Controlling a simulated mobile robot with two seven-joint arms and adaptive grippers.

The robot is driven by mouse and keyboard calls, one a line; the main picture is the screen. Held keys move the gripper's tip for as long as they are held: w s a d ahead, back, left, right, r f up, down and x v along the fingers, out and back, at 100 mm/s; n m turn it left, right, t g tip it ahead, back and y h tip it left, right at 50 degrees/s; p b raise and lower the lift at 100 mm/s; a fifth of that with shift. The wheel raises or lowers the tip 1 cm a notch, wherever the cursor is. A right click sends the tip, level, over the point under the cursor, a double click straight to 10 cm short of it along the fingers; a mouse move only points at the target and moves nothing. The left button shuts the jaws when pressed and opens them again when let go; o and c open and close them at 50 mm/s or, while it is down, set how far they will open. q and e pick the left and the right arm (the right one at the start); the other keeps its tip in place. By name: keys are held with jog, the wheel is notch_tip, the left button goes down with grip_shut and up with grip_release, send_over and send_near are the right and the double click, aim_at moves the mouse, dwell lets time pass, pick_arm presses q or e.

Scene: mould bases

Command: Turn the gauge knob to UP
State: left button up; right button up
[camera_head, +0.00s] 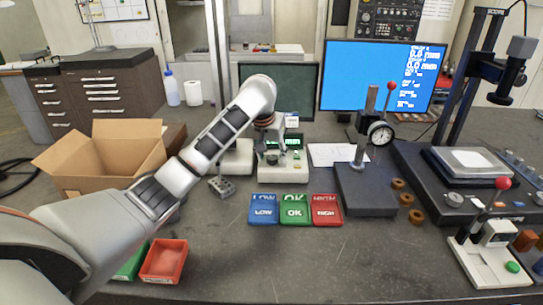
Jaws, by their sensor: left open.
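My left gripper (276,155) hangs at a small pale bench device (283,177) with a green lit display, in the middle of the head view. It points down in front of the upper part of the device and covers some of it. Its fingers are small and dark; it is open. I cannot make out a knob or an UP mark, and whether the fingers touch anything is unclear. A round dial gauge (381,133) sits on a dark stand to the right, with a red-balled lever above it. My right gripper is not in view.
Blue (263,212), green (295,212) and red (327,212) trays marked LOW, OK and HIGH lie in front of the device. An open cardboard box (103,160) stands left. Several brown rings lie right of the dial stand base (366,190). The front middle bench is clear.

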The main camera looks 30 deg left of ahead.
pick_arm(q)
jog(key=shift+w+f, duration=0.1)
jog(key=shift+f, duration=0.05)
jog(key=c, duration=1.1)
